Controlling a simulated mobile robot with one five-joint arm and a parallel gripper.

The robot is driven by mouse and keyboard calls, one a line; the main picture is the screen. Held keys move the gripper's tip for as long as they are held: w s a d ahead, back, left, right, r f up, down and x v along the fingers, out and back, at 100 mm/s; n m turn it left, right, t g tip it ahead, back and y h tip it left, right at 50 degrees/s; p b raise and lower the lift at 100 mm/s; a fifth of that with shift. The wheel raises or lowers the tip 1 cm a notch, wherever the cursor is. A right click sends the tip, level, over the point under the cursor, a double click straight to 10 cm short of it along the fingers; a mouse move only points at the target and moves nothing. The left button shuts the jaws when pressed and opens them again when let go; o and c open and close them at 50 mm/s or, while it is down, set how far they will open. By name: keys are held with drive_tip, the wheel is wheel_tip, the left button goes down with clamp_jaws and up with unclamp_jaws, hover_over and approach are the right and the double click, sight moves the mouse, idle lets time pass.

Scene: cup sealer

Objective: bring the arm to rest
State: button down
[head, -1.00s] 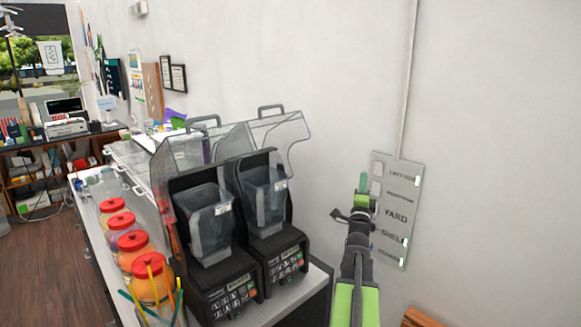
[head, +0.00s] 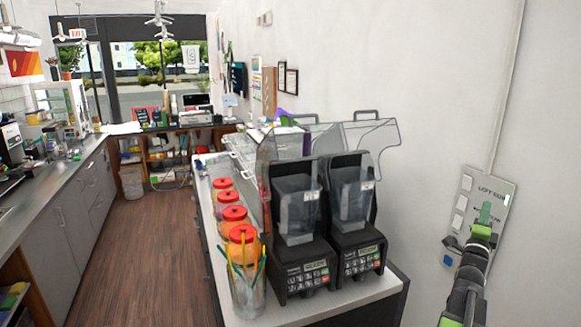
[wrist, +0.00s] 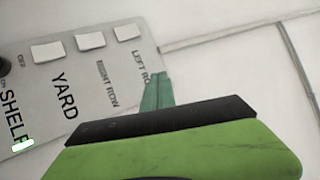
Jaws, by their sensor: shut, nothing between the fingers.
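My gripper (head: 484,213) is at the right of the head view, its green fingers pointing up and shut with nothing between them. In the wrist view the shut fingertips (wrist: 156,92) show over the edge of a grey wall panel (wrist: 95,75), near the "LEFT ROW" label. The panel also shows in the head view (head: 503,203), partly hidden behind my gripper. It has white switches and labels, "YARD" and "SHELF" among them. I cannot tell whether the fingertips touch the panel.
The wooden floor (head: 145,260) is open toward the window.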

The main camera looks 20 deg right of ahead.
drive_tip(key=w+a+f+n+t+y+b, duration=0.1)
drive_tip(key=w+a+f+n+y+b, duration=0.3)
drive_tip(key=w+a+f+n+y, duration=0.65)
drive_tip(key=w+a+f+n+g+y+b, duration=0.1)
drive_tip(key=w+a+f+n+y+b, duration=0.1)
drive_tip(key=w+a+f, duration=0.65)
drive_tip(key=w+a+f+n+g+y+b, duration=0.2)
drive_tip(key=w+a+f+n+y, duration=0.15)
drive_tip(key=a+f, duration=0.95)
drive_tip(key=s+a+f+n+g+y+b, duration=0.1)
drive_tip(key=a+f+n+g, duration=0.3)
drive_tip(key=a, duration=0.6)
drive_tip(key=s+a+f+n+y+b, duration=0.2)
drive_tip(key=a+f, duration=0.4)
drive_tip(key=a, duration=0.4)
drive_tip(key=s+a+f+n+g+b, duration=0.1)
drive_tip(key=s+a+f+n+g, duration=0.2)
drive_tip(key=s+a, duration=0.2)
drive_tip(key=s+a+f+n+g+y+b, duration=0.1)
drive_tip(key=s+a+f+n+g, duration=0.2)
drive_tip(key=s+a, duration=0.3)
drive_tip(key=a+n, duration=0.1)
drive_tip(key=a, duration=0.3)
drive_tip(key=shift+s+a, duration=0.2)
